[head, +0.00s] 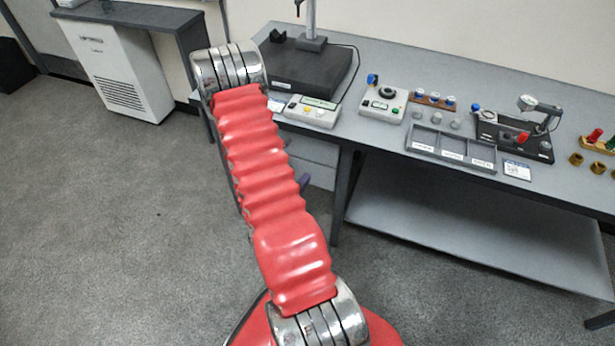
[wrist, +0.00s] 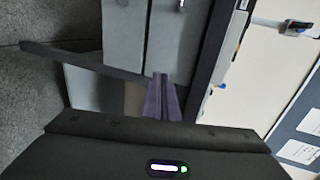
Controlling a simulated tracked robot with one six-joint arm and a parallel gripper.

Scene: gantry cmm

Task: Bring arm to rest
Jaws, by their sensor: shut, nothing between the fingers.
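My gripper (wrist: 162,80) shows in the wrist view as two purple-grey fingers lying together, with nothing between them. In the head view my red ribbed arm rises from the bottom middle to a silver joint at upper left. Most of the gripper is hidden behind the arm there; a small purplish tip (head: 304,182) shows just right of it, below the level of the bench top. The gripper appears clear of the objects on the bench.
A grey workbench (head: 470,92) with a lower shelf (head: 480,222) runs along the right. It carries a dark gauge stand (head: 300,72), control boxes (head: 383,104), a divided tray (head: 451,147) and a dial fixture (head: 514,135). A white floor unit (head: 118,72) stands upper left. The left floor is clear.

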